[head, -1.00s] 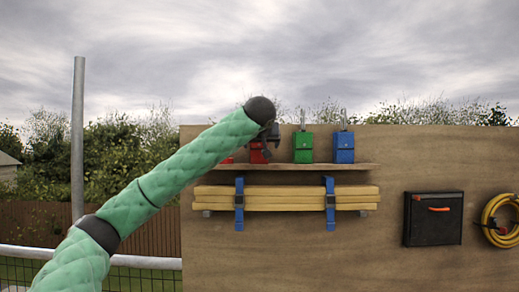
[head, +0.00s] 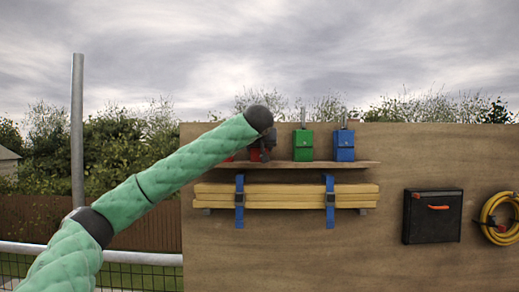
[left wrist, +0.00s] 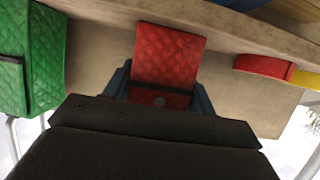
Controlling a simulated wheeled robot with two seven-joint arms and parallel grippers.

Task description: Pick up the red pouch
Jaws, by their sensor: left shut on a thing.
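The red pouch (left wrist: 168,55), quilted with a flap and a round stud, sits between the two fingers of my left gripper (left wrist: 160,92) in the left wrist view. The gripper is shut on it. In the head view, the pouch (head: 255,155) shows only partly, at shelf height behind my dark left gripper (head: 268,142). I cannot tell whether it touches the shelf. My right gripper is in neither view.
The wooden shelf (head: 340,164) on the board also bears a green pouch (head: 303,146) and a blue pouch (head: 344,146) to the right. A small red and yellow thing (left wrist: 264,64) lies near the pouch. Strapped timber (head: 285,197) hangs below the shelf.

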